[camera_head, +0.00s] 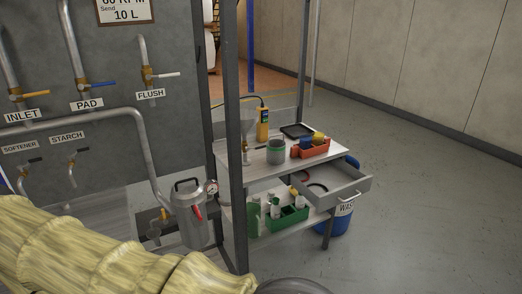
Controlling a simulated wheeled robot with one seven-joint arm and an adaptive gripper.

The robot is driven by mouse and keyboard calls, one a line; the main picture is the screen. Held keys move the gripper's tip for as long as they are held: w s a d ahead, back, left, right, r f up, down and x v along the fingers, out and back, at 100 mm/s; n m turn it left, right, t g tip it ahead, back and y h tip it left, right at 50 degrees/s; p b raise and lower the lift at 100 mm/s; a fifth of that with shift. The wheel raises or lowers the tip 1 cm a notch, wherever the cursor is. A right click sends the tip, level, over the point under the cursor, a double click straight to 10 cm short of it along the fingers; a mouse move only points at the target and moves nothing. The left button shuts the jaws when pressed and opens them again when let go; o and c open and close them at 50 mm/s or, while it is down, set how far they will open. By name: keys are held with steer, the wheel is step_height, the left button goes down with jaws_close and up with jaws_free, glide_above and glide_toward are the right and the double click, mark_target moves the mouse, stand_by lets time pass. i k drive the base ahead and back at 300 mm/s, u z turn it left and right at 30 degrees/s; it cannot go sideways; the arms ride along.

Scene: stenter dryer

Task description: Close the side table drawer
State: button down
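The side table (235,167) stands right of the middle, with a grey top and a lower shelf. Its drawer (345,188) is pulled out to the right, under the table top. The drawer's front panel has a light bar handle (349,196). A dark reddish ring-shaped item lies inside the drawer, partly in the shade of the table top. My gripper is not in this view.
On the table top are a yellow handheld device (262,125), a grey-green pot (276,152), an orange-red bin (311,149) and a black tray (297,131). A blue barrel (338,222) stands beneath the drawer. A dark post (233,130) rises at the table's left. Floor to the right is clear.

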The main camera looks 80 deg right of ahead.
mark_target(344, 183)
steer(key=z, duration=3.25)
steer(key=k, duration=0.55)
steer(key=u, duration=0.5)
steer(key=i, duration=1.5)
steer(key=z, duration=0.65)
